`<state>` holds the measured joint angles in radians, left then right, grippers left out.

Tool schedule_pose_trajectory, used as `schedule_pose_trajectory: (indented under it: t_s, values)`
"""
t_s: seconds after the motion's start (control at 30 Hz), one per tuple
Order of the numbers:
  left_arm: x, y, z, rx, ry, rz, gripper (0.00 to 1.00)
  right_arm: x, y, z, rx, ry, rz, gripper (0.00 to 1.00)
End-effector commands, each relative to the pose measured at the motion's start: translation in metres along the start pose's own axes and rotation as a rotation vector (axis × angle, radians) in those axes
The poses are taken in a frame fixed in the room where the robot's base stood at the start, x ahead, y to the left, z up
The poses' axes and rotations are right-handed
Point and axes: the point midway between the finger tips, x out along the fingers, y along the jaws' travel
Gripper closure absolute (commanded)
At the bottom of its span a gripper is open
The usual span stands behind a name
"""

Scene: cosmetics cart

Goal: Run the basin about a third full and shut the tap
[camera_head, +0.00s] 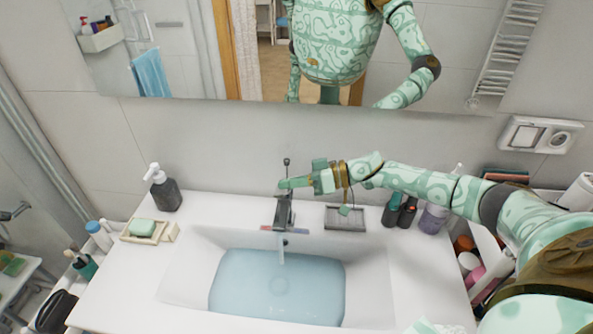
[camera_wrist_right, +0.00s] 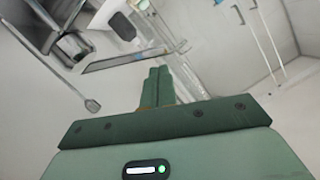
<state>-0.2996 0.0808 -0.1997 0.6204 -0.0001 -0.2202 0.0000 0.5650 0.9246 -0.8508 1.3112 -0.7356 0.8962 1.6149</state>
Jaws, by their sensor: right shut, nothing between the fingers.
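The white basin (camera_head: 185,270) is set in the counter and holds a wide pool of pale blue water (camera_head: 275,290). The grey tap (camera_head: 283,212) stands at its back edge, with a thin knobbed rod rising above it. A pale stream (camera_head: 281,254) shows below the spout and reaches the water. My right gripper (camera_head: 284,184) is shut and empty, beside the top of the tap; whether it touches is unclear. In the right wrist view its closed fingers (camera_wrist_right: 157,88) point away, with the tap (camera_wrist_right: 72,45) at upper left. My left gripper is not in view.
A dark soap dispenser (camera_head: 164,188) and a soap dish (camera_head: 145,231) stand left of the basin. A grey tray (camera_head: 345,218) and several bottles (camera_head: 400,212) stand right of the tap, under my right arm. The mirror (camera_head: 200,50) hangs behind.

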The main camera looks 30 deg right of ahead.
Motion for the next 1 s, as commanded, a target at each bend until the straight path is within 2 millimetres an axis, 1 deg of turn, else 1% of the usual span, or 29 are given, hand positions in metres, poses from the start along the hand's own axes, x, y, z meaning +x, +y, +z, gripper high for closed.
schedule_pose_trajectory:
  t_s: [0.1,0.4,0.47,0.6,0.73,0.83,1.0]
  values:
    - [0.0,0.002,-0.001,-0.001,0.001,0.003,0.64,0.001,0.0,0.005,0.001,0.0,0.0,1.0]
    - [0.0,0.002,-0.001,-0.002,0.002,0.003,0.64,0.001,0.0,0.005,-0.001,0.0,0.001,1.0]
    - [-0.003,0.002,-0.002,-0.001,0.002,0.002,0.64,0.001,-0.001,0.006,-0.018,0.0,0.005,1.0]
    - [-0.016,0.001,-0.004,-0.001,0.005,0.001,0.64,0.004,-0.006,0.018,-0.145,0.0,0.037,1.0]
    - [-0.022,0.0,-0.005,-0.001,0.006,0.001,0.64,0.008,-0.005,0.033,-0.258,0.0,0.066,1.0]
    - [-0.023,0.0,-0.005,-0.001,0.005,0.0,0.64,0.01,-0.004,0.041,-0.264,0.0,0.067,1.0]
    - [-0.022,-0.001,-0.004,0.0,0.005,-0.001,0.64,0.011,-0.003,0.044,-0.263,0.0,0.066,1.0]
